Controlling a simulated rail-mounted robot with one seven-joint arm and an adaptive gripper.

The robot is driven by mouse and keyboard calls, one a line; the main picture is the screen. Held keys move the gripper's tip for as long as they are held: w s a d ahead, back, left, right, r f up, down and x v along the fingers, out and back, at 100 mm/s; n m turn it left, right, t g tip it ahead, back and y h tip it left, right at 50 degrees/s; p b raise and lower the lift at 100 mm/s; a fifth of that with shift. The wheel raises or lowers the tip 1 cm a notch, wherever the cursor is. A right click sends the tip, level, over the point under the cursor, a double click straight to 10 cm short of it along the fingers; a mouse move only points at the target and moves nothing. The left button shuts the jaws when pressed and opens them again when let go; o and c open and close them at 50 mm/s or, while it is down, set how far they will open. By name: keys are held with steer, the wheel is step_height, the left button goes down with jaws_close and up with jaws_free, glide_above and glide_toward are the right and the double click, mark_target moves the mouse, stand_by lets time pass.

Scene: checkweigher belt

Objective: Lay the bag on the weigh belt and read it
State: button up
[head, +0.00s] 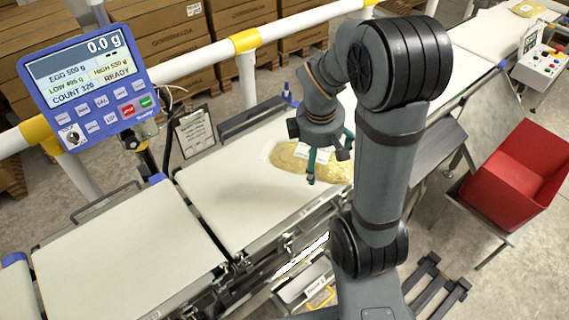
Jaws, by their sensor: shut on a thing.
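The bag (287,157), clear with yellowish contents and a white label, is at the far right part of the middle white belt (215,190). My gripper (326,168), with teal fingers, is shut on the bag from above. My arm hides the bag's right end. I cannot tell whether the bag rests on the belt or hangs just above it. The blue weighing display (88,82) at the upper left reads 0.0 g and READY, with HIGH 530 g, a LOW limit of about 495 g and COUNT 320.
Another white belt (120,262) lies at the lower left, bare. A clipboard (195,132) stands behind the middle belt. A white-and-yellow rail (215,52) runs behind. A red bin (515,185) and a button box (543,65) are at right. Another bag (525,10) lies at the far right.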

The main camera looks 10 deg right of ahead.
steer(key=shift+w+d+f+n+y, duration=0.3)
steer(key=shift+w+d+f+n, duration=0.3)
steer(key=shift+n, duration=0.3)
steer(key=shift+w+d+f+n, duration=0.15)
steer(key=shift+w+d+n, duration=0.05)
steer(key=shift+w+n, duration=0.25)
steer(key=w+a+f, duration=0.2)
steer(key=w, duration=0.1)
steer(key=w+a+f, duration=0.2)
steer(key=w, duration=0.1)
steer(key=w+a+f+p, duration=0.1)
steer(key=w+a+f, duration=0.1)
steer(key=w, duration=0.1)
steer(key=shift+a+f, duration=0.15)
steer(key=shift+f, duration=0.2)
steer(key=shift+s+x, duration=0.2)
steer(key=shift+x, duration=0.8)
steer(key=shift+s+x, duration=0.2)
steer(key=shift+x, duration=0.8)
steer(key=shift+a+f, duration=0.15)
steer(key=shift+a, duration=0.05)
steer(key=shift+f, duration=0.15)
steer(key=o, duration=1.3)
